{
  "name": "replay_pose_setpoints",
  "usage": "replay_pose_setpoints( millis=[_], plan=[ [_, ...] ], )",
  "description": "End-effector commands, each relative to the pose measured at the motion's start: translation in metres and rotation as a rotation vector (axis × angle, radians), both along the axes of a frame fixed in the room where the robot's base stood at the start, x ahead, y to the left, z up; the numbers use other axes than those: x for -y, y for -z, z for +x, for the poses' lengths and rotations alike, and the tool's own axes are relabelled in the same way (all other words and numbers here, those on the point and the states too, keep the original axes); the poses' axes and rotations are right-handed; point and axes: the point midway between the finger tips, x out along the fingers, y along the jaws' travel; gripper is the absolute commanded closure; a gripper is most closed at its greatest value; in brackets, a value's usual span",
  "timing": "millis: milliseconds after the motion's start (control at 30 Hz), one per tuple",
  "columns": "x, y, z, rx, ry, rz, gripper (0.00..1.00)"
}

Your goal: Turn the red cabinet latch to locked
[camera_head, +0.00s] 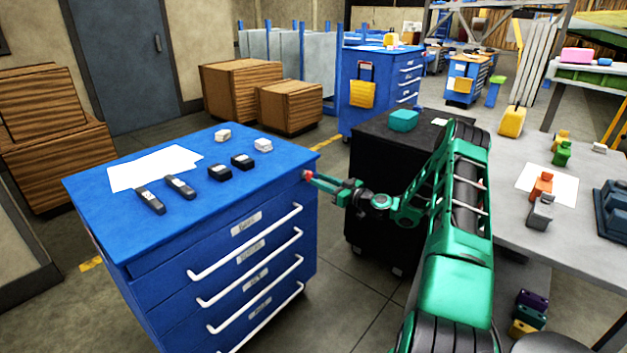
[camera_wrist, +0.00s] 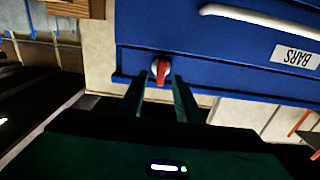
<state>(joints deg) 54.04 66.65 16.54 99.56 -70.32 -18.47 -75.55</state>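The red latch (camera_head: 307,175) is on the blue cabinet (camera_head: 285,240), near the top right corner of its drawer front. In the wrist view the red latch (camera_wrist: 161,71) has a pale round base and its handle points down in the picture. My gripper (camera_head: 319,180) reaches the cabinet from the right. In the wrist view its two fingers (camera_wrist: 160,78) are apart, one on each side of the latch handle. I see a gap on both sides, and cannot tell how deep the handle sits between the tips.
White drawer handles (camera_head: 245,240) stick out below the latch. White paper (camera_head: 150,168) and several small dark and pale items lie on the cabinet top. A black cabinet (camera_head: 375,150) stands close behind my arm. A grey table (camera_head: 510,225) is at right. Floor between is clear.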

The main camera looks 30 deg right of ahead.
Motion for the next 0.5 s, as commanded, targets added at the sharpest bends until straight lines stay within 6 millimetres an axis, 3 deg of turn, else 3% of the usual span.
replay_pose_setpoints(
  millis=[200, 500],
  plan=[
    [-0.010, 0.000, 0.028, 0.000, -0.001, -0.001, 0.69],
    [-0.014, 0.000, 0.038, 0.000, 0.000, 0.001, 0.69]
  ],
)
